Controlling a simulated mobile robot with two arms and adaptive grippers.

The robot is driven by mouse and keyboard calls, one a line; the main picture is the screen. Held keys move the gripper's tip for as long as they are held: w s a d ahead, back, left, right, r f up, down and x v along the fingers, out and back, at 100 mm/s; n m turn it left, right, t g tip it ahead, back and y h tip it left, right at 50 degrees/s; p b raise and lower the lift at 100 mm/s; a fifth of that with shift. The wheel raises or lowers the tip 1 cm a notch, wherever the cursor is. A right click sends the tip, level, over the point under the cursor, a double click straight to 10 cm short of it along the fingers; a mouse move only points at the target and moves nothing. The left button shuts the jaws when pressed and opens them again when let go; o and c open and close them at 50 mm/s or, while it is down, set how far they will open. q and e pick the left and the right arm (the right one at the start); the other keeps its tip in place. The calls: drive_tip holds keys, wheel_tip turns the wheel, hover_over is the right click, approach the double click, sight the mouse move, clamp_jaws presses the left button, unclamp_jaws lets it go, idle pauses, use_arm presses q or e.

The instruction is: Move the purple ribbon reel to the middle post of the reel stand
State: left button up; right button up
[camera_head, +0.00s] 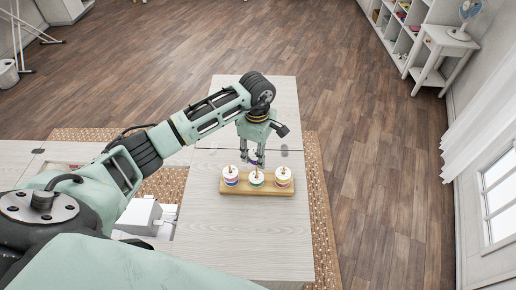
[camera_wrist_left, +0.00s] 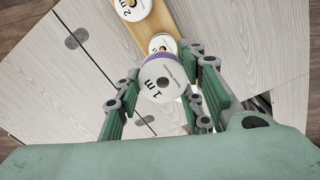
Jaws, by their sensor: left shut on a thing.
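The purple ribbon reel (camera_wrist_left: 163,80), white-faced with "1 m" on it and a purple rim, is between the fingers of my left gripper (camera_wrist_left: 160,104). In the head view my left gripper (camera_head: 254,160) points down with the reel, just behind or above the middle of the wooden reel stand (camera_head: 257,192). The stand carries a left reel stack (camera_head: 231,176), a middle one (camera_head: 256,178) and a right one (camera_head: 283,177), all white-topped. In the wrist view the held reel partly covers another reel (camera_wrist_left: 162,42) on the stand. My right gripper is out of view.
The stand sits on a pale wooden cabinet top (camera_head: 250,235) with clear room in front of it. A white machine-like object (camera_head: 139,216) is at the left, partly behind my arm. A white shelf (camera_head: 403,30) and small table with a fan (camera_head: 466,18) are far off.

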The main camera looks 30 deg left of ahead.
use_arm(q)
wheel_tip(320, 180, down, 2)
drive_tip(key=shift+b, duration=0.35)
drive_tip(key=shift+r, duration=0.2)
drive_tip(key=shift+f+b, duration=0.55)
drive_tip(key=shift+f, duration=0.2)
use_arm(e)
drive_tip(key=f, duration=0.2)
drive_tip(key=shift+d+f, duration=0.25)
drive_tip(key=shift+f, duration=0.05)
use_arm(q)
drive_tip(key=shift+f+b, duration=1.55)
drive_tip(key=shift+b, duration=0.1)
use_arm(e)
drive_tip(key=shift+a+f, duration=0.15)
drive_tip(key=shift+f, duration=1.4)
use_arm(q)
drive_tip(key=o, duration=1.1)
